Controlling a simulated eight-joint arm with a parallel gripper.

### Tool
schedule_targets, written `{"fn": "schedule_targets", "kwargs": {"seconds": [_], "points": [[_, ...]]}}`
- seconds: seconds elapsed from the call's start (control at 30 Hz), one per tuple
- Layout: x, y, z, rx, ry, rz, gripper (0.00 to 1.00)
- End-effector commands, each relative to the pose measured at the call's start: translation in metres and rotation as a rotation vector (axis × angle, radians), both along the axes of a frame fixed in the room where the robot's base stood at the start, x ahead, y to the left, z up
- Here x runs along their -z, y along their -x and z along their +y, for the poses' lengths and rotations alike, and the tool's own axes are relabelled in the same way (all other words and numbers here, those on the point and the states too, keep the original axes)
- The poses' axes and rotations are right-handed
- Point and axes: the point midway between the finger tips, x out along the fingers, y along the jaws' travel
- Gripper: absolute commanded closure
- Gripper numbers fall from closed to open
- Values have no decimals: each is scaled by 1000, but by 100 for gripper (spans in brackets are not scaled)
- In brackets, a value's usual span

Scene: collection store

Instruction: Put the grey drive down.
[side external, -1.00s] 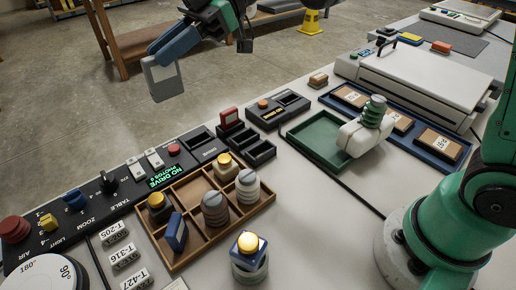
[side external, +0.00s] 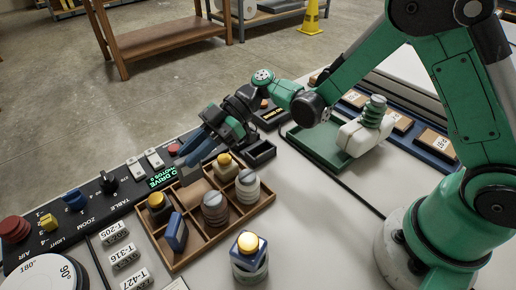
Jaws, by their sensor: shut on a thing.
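My gripper (side external: 196,156) is low over the back edge of the wooden tray, with its dark blue fingers pointing down and left. The fingers are close to the black console beside the lit green display (side external: 161,178). I cannot tell whether the drive touches a surface or sits in a slot.
The wooden tray (side external: 168,262) holds several knobbed pieces and a blue drive (side external: 176,232). Black holders (side external: 262,153) are close to my gripper.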

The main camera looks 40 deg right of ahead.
Motion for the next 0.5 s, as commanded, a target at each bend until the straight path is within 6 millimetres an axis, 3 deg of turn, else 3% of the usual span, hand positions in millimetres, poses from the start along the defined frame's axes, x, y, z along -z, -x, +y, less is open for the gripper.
{"fn": "schedule_targets", "kwargs": {"seconds": [0.23, 0.5], "points": [[29, 0, 0, 0, 0, 0, 100], [34, 0, 0, 0, 0, 0, 100]]}}
